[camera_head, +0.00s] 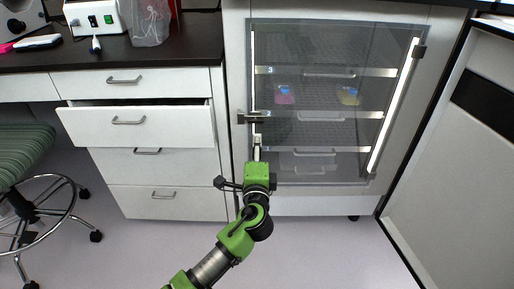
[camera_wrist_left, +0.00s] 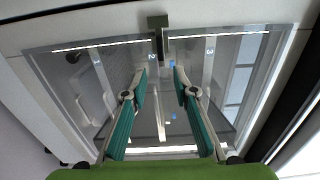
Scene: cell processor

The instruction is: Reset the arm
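My left arm (camera_head: 215,262) is green and black and reaches up from the bottom of the head view. Its gripper (camera_head: 257,148) is in front of the lower left edge of a glass-door cabinet (camera_head: 330,190), just below a dark door fitting (camera_head: 250,118). In the left wrist view the two fingers (camera_wrist_left: 159,85) are spread apart with nothing between them. The door fitting (camera_wrist_left: 158,32) shows beyond the fingertips there, and I see no contact with it. The glass door (camera_head: 330,60) looks closed. My right gripper is not in view.
To the left, an upper drawer (camera_head: 135,125) stands pulled out. A green stool (camera_head: 25,150) is at far left. The floor (camera_head: 330,250) below the cabinet is clear.

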